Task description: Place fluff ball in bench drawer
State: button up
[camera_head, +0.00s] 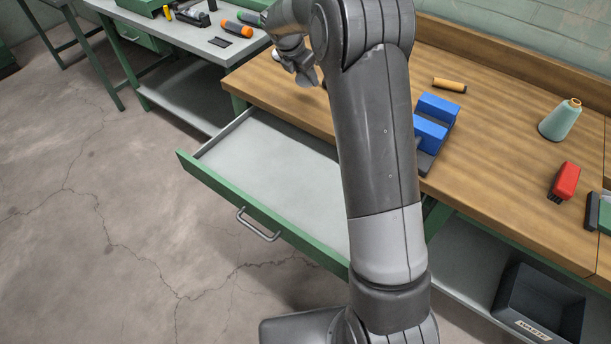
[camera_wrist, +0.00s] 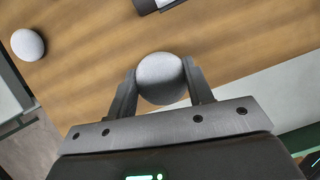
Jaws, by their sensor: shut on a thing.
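A round, pale grey-white fluff ball (camera_wrist: 160,78) sits between the two fingers of my gripper (camera_wrist: 162,88) in the wrist view. The fingers are shut on it from both sides. In the head view my gripper (camera_head: 306,76) is over the left end of the wooden bench, mostly hidden by my arm, and the held ball is hard to make out. The green-fronted bench drawer (camera_head: 225,207) is pulled open, with a bare grey floor (camera_head: 268,160) where visible. My arm hides its right part.
A second pale ball (camera_wrist: 27,45) lies on the bench near its edge. A dark bin (camera_head: 540,300) is below.

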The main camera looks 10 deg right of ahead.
jog(key=s+a+f+m+g, duration=0.2)
jog(key=s+a+f+m, duration=0.25)
jog(key=s+m, duration=0.2)
jog(key=s+a+f+m+g, duration=0.3)
jog(key=s+a+m, duration=0.3)
jog(key=s, duration=0.2)
jog(key=shift+n, duration=0.25)
jog(key=a+f, duration=0.2)
jog(key=a, duration=0.1)
jog(key=w+a+f, duration=0.1)
jog(key=a+f, duration=0.1)
jog(key=a, duration=0.2)
jog(key=a+f, duration=0.2)
jog(key=a, duration=0.2)
jog(key=shift+w+f, duration=0.35)
jog(key=shift+f, duration=0.05)
jog(key=shift+a+f, duration=0.15)
jog(key=shift+f, duration=1.9)
jog(key=shift+f, duration=0.15)
jog(key=o, duration=0.9)
jog(key=shift+o, duration=0.2)
